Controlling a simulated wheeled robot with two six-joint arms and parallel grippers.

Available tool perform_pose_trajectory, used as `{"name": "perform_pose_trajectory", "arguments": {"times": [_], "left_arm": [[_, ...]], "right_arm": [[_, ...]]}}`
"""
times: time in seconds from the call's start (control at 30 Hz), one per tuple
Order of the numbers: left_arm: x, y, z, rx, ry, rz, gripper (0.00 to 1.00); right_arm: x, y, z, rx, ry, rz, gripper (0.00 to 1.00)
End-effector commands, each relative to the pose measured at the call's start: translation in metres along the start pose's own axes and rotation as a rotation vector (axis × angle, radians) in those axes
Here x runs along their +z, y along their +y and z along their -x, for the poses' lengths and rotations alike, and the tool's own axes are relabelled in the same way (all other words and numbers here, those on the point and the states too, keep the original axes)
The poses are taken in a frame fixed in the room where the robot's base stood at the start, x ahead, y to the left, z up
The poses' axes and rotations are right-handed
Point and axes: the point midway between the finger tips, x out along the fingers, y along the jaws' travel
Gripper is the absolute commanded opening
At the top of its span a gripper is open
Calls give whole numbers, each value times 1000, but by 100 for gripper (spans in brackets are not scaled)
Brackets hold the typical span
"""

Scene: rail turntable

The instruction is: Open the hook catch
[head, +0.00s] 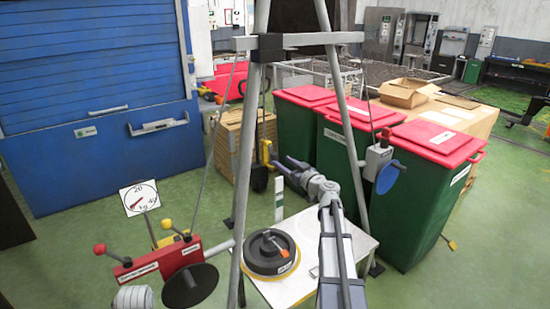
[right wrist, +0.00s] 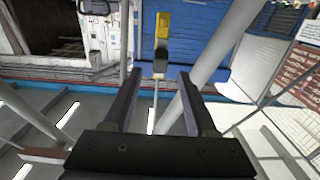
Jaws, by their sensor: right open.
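I cannot identify the hook catch with certainty in either view. My right gripper (head: 280,166) is open and empty, raised near the middle of the head view, with its fingers spread toward the far left. In the right wrist view its two dark fingers (right wrist: 160,75) stand apart. Beyond their tips, a yellow plate (right wrist: 163,24) shows with a dark grey block (right wrist: 160,60) and a thin rod below it; I cannot tell how far off they are. A round black turntable unit (head: 270,252) with an orange-tipped lever sits on a white table. My left gripper is out of view.
Grey frame legs (head: 243,170) stand on both sides of my right arm. A red box (head: 160,259) with levers and a dial (head: 138,198) is at lower left. A grey box (head: 378,161) with a blue disc hangs at right, before green bins (head: 395,190).

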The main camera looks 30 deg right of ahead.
Motion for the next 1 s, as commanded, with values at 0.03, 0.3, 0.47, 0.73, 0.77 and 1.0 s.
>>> {"name": "perform_pose_trajectory", "arguments": {"times": [0.03, 0.3, 0.47, 0.73, 0.77, 1.0], "left_arm": [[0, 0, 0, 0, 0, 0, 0], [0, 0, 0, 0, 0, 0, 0], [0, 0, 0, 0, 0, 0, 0], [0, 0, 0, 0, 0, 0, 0], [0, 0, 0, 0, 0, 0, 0], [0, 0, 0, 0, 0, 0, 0]], "right_arm": [[0, 1, -9, -1, 0, 0, 57], [0, 1, -51, -1, -1, 0, 57], [0, 0, -61, -1, -1, 0, 57], [0, 0, -61, 0, -1, 0, 52], [0, 0, -61, 0, -1, 0, 48], [0, 0, -61, 0, -1, 0, 22]]}}
